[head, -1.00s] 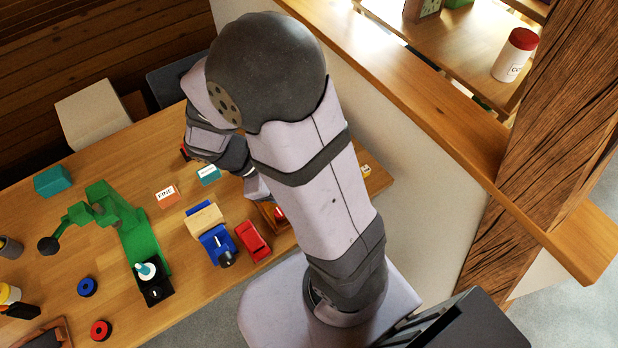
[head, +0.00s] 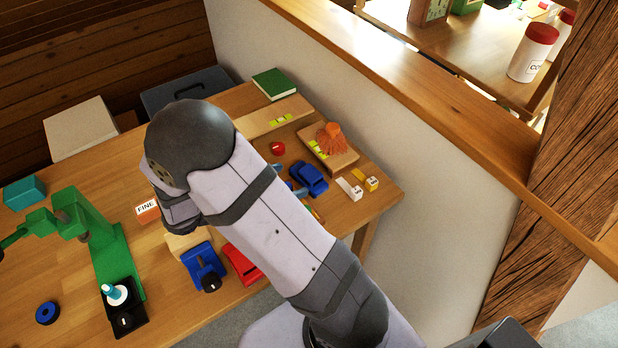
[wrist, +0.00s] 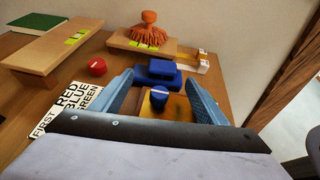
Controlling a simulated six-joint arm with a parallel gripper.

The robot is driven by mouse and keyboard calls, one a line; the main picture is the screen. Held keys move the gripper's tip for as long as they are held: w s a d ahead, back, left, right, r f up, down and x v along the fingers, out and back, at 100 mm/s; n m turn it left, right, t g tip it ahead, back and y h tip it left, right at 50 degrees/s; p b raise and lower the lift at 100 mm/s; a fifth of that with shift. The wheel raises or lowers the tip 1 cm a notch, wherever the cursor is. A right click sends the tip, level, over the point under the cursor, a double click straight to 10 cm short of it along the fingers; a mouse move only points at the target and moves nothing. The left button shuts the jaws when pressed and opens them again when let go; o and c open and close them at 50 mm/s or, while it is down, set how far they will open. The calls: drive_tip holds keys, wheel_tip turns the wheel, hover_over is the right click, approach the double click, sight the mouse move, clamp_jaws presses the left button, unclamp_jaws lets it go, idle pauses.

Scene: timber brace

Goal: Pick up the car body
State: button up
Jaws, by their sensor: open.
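A blue toy car body (head: 308,178) rests on the right part of the wooden table; in the wrist view it (wrist: 157,72) lies just beyond my fingertips. A red car body (head: 243,263) lies near the table's front edge, partly behind my arm. My gripper (wrist: 160,95) is open, its two blue fingers apart, pointing toward the blue body. A small round blue piece (wrist: 159,96) shows between the fingers; I cannot tell whether it touches them. In the head view my arm hides most of the gripper.
A wooden block with an orange brush (head: 331,140) stands behind the blue body. A red round piece (head: 277,148) and small labelled blocks (head: 356,193) flank it. A word card (wrist: 70,108) lies left of the gripper. A green press (head: 110,250) stands at left; a wall bounds the right.

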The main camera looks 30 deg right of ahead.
sight(310, 173)
drive_tip(key=shift+s+r+p+x, duration=0.15)
drive_tip(key=shift+p+x, duration=0.1)
drive_tip(key=shift+x, duration=1.1)
drive_tip(key=shift+s+r+p+x, duration=0.1)
drive_tip(key=shift+r+p+x, duration=0.1)
drive_tip(key=shift+x, duration=1.15)
drive_tip(key=shift+w+d+f, duration=0.1)
drive_tip(key=shift+d+f, duration=0.15)
drive_tip(key=shift+d, duration=0.35)
drive_tip(key=c, duration=1.2)
